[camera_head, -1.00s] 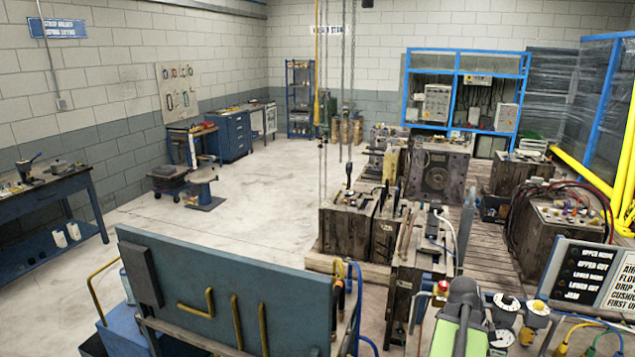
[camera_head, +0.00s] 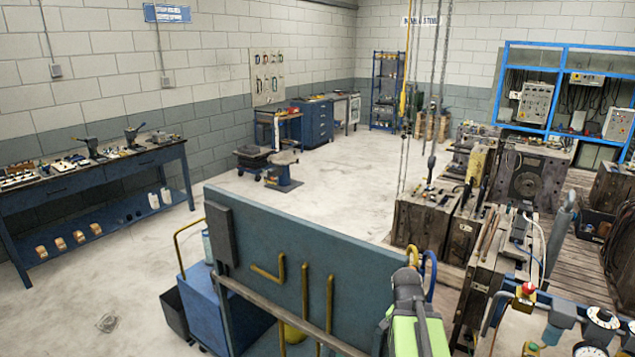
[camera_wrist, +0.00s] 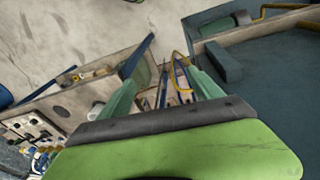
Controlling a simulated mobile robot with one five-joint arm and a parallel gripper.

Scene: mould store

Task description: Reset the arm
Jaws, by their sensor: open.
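Behind the fingers lie the floor and parts of a cart or bench, seen from above. My green and dark grey arm (camera_head: 413,318) rises at the bottom of the head view, right of centre. It stands in front of the right end of a blue-grey panel (camera_head: 330,265).
The panel stands close in front, with yellow hooks and a blue cart (camera_head: 215,310) beside it. Heavy mould blocks (camera_head: 425,222) stand at right. Hanging chains (camera_head: 404,130) come down near them. A workbench (camera_head: 95,185) lines the left wall. The middle floor (camera_head: 330,205) is clear.

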